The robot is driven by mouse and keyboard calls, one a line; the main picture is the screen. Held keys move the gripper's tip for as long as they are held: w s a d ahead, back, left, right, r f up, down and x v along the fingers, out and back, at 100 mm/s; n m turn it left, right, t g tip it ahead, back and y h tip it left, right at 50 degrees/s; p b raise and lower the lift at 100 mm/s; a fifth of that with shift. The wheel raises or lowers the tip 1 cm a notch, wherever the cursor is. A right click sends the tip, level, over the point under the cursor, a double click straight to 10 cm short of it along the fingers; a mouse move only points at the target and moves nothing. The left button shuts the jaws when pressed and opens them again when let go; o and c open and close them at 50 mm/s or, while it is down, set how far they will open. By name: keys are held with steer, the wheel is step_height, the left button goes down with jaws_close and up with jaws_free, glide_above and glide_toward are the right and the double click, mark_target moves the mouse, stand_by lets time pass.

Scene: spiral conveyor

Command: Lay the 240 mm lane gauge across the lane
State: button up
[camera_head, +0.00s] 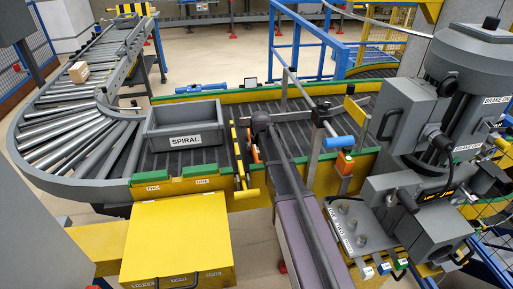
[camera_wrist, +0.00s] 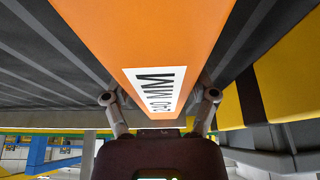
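The lane gauge is an orange bar with a white label reading 240 MM. In the wrist view the lane gauge (camera_wrist: 140,35) fills the upper middle, with its labelled end towards my gripper. My gripper (camera_wrist: 160,97) has one finger on each side of the bar; the fingers are spread, and a narrow gap seems to show on both sides. In the head view a small orange part (camera_head: 255,153) shows beside the dark end of my arm, where the gripper is mostly hidden. The lane (camera_head: 300,130) is a dark ribbed conveyor with yellow side walls.
A grey SPIRAL tote (camera_head: 185,126) stands on the lane to the left. A yellow bar (camera_head: 239,155) crosses beside it. A roller curve (camera_head: 65,135) carries a small carton (camera_head: 79,72). A post with a blue cylinder (camera_head: 338,142) and grey machinery (camera_head: 415,115) stand right.

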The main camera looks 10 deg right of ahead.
steer(key=shift+r, duration=0.15)
stand_by(0.4)
steer(key=p+v, duration=1.1)
steer(key=v, duration=0.1)
steer(key=shift+r, duration=0.1)
stand_by(0.5)
